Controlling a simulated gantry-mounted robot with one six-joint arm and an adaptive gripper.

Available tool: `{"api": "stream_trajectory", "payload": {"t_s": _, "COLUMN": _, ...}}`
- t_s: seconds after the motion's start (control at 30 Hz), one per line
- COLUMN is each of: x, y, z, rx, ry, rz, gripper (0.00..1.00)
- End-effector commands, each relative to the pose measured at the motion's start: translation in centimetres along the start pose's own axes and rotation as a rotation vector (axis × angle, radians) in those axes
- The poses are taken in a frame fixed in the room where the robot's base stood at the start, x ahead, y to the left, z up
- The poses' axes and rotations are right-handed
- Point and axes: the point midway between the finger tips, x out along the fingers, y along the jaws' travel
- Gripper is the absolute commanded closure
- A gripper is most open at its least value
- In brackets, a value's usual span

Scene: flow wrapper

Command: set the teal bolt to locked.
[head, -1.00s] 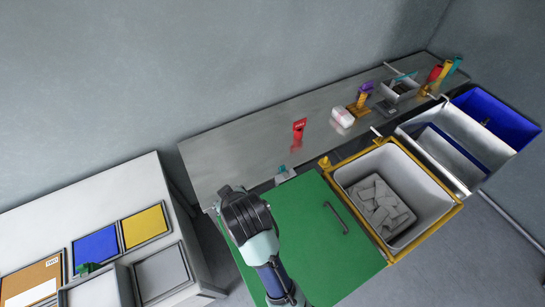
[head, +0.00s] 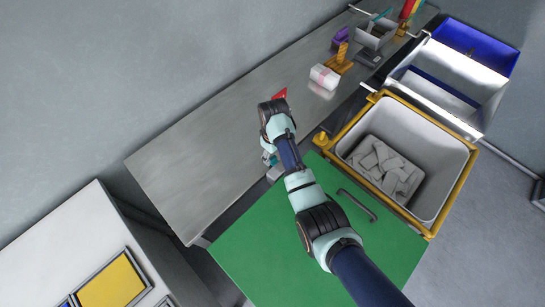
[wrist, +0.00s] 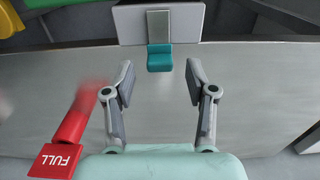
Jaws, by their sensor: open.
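The teal bolt (wrist: 160,57) is a small block on a grey plate in front of a pale housing (wrist: 128,24), at the top middle of the wrist view. My gripper (wrist: 160,75) is open and empty, its two fingers spread to either side below the bolt in the picture. Neither finger appears to touch it.
A green panel with a handle (head: 357,205) lies below my arm. A yellow-rimmed bin (head: 428,233) stands at right.

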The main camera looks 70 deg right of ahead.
Motion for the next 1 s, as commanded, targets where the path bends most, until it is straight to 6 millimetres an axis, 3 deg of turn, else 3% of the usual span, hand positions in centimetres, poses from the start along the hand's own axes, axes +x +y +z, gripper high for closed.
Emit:
{"api": "stream_trajectory", "payload": {"t_s": 0.13, "x": 1.68, "y": -0.02, "z": -0.02, "rx": 0.0, "ry": 0.0, "rz": 0.0, "gripper": 0.44}}
{"api": "stream_trajectory", "payload": {"t_s": 0.4, "x": 1.84, "y": -0.02, "z": -0.03, "rx": 0.0, "ry": 0.001, "rz": 0.001, "gripper": 0.44}}
{"api": "stream_trajectory", "payload": {"t_s": 0.73, "x": 1.82, "y": -0.03, "z": -0.04, "rx": 0.0, "ry": 0.001, "rz": 0.001, "gripper": 0.97}}
{"api": "stream_trajectory", "payload": {"t_s": 1.0, "x": 1.76, "y": -0.03, "z": -0.01, "rx": 0.0, "ry": 0.001, "rz": 0.001, "gripper": 1.0}}
